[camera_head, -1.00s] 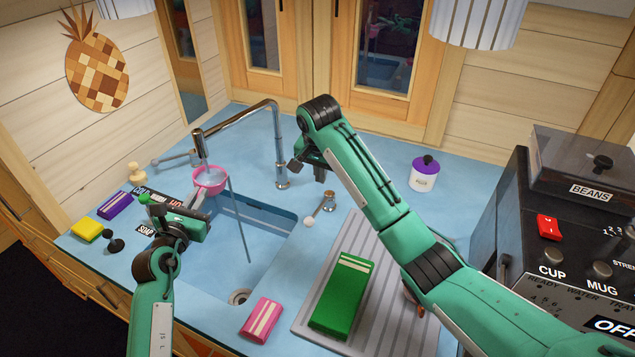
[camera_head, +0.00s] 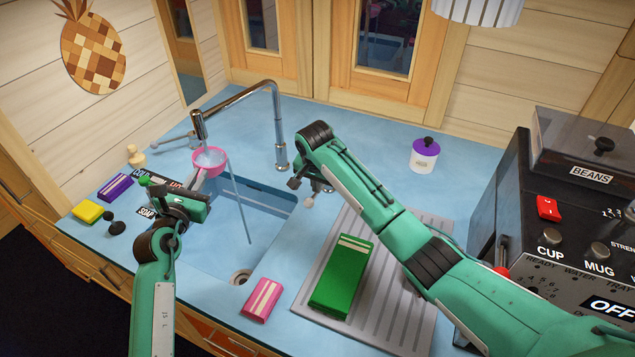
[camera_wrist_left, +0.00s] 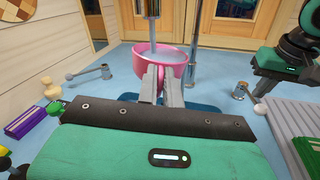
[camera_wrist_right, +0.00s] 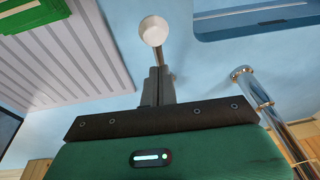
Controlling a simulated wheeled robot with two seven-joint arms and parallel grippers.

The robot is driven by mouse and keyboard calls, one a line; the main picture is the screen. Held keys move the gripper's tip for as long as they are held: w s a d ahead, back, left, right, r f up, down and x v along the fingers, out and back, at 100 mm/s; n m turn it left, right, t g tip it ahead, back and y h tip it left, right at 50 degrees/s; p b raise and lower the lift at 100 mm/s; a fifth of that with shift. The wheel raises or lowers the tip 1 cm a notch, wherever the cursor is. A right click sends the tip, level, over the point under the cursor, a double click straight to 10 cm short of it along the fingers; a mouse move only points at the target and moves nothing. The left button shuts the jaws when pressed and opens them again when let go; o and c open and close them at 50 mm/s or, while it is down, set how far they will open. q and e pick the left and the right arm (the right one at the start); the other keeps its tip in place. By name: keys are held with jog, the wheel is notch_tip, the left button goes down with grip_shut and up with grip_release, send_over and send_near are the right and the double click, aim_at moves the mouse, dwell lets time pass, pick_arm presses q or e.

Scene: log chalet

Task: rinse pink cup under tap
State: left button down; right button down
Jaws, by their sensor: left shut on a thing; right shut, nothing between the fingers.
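The pink cup (camera_head: 209,163) is upright under the tap's spout (camera_head: 199,124). My left gripper (camera_head: 196,184) is shut on its handle. The left wrist view shows the cup (camera_wrist_left: 148,62) with greyish water inside and a stream coming down into it. A thin line like a water stream (camera_head: 239,205) falls from beside the cup into the sink (camera_head: 205,260). My right gripper (camera_head: 318,187) is shut and empty at the right tap lever (camera_head: 307,200). In the right wrist view the lever's white knob (camera_wrist_right: 153,31) shows just beyond the fingers; contact is unclear.
A second lever (camera_head: 172,140) is left of the spout. A green packet (camera_head: 342,280) lies on the ribbed drainer (camera_head: 385,290), with a pink packet (camera_head: 262,300) beside the sink. A purple and white jar (camera_head: 424,156) and a coffee machine (camera_head: 560,200) are right.

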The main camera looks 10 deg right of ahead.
jog(key=shift+f, duration=0.1)
jog(key=shift+s+a+f+t+h, duration=0.15)
jog(key=shift+s+f+t+h, duration=0.1)
jog(key=shift+f+t, duration=0.15)
jog(key=shift+s+a+f+t+h, duration=0.1)
jog(key=shift+s+f+t+h, duration=0.05)
jog(key=shift+f+t+h, duration=0.15)
jog(key=w+d+v, duration=0.1)
jog(key=d+v, duration=0.1)
jog(key=v, duration=1.1)
jog(key=shift+a+r, duration=0.3)
jog(key=shift+r, duration=0.2)
